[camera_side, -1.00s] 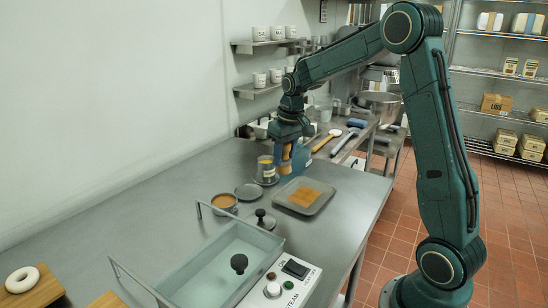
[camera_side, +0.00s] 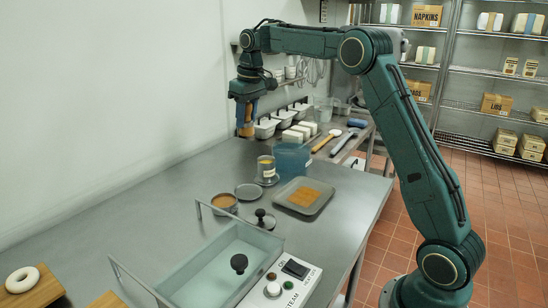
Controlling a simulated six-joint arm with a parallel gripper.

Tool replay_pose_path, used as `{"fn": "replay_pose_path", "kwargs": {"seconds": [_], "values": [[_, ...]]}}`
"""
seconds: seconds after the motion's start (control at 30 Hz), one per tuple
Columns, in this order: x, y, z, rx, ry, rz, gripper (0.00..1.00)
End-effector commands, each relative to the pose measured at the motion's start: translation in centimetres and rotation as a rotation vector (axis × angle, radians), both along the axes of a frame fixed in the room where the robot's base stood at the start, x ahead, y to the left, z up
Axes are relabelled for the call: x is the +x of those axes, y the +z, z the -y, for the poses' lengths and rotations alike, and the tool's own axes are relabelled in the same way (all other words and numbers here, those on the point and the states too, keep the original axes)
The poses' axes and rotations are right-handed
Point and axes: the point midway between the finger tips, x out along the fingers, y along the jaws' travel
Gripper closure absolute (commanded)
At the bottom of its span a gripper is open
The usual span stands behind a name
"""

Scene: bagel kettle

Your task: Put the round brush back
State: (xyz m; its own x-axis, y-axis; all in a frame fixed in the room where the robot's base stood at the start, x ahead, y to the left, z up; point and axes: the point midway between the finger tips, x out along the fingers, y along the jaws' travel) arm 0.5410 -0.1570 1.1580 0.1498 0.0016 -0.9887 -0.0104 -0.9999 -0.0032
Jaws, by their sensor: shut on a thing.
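My gripper (camera_side: 245,122) is raised above the back left of the steel table, close to the wall. It is shut on a tan, wooden-looking thing (camera_side: 247,131), taken as the round brush. This hangs roughly upright below the jaws, clear of the table. Its bristles cannot be made out. A translucent blue tub (camera_side: 292,160) stands to the right of the glass.
A grey tray with an orange-brown square (camera_side: 304,198) lies in front of the tub. A bowl of brown contents (camera_side: 224,201), a grey disc (camera_side: 249,191) and a knobbed lid (camera_side: 260,218) are nearby. A steam kettle (camera_side: 225,265) fills the front. White bins (camera_side: 265,129) line the back.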

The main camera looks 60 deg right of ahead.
Motion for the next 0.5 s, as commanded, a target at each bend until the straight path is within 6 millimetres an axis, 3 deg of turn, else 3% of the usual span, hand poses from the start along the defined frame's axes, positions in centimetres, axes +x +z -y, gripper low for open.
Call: {"fn": "replay_pose_path", "kwargs": {"seconds": [0.3, 0.5], "values": [[0.3, 0.4, -0.2, -0.004, 0.012, -0.001, 0.87], [0.3, -0.7, -0.2, -0.001, 0.010, -0.002, 0.87]]}}
